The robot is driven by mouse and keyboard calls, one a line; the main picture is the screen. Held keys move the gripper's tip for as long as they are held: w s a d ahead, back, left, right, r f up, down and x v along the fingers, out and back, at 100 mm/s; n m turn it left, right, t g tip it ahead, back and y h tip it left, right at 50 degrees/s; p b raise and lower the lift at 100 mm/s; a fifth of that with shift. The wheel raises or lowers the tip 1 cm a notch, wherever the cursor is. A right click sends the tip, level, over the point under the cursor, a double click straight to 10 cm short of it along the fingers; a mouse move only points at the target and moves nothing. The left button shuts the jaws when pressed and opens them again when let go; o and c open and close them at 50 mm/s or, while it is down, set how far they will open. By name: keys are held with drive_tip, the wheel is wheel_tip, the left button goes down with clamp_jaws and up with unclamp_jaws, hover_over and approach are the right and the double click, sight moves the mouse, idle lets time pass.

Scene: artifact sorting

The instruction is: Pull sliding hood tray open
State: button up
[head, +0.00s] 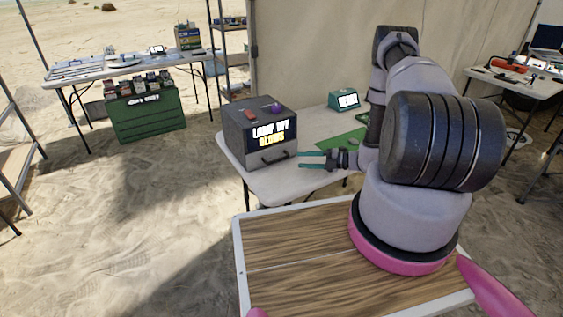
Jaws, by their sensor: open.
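A dark grey box (233,135), which appears to be the hood, stands on the left part of the white table. Its front has a lit panel with white and yellow lettering (271,134). Below the panel is a lighter tray front with a dark bar handle (275,155). The tray looks closed, flush with the box. My gripper (301,161) has teal fingers that point left toward the handle. It is open and empty, just right of the box. I cannot tell whether the fingertips touch the handle.
A small red item (250,114) and a purple item (276,107) sit on top of the box. A green mat (343,139) and a teal device (343,99) lie behind my gripper. A green crate (146,115) stands far left.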

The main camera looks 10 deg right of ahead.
sight(279, 159)
drive_tip(key=x, duration=1)
drive_tip(key=shift+a, duration=0.2)
clamp_jaws()
drive_tip(key=shift+d, duration=0.1)
idle(1.0)
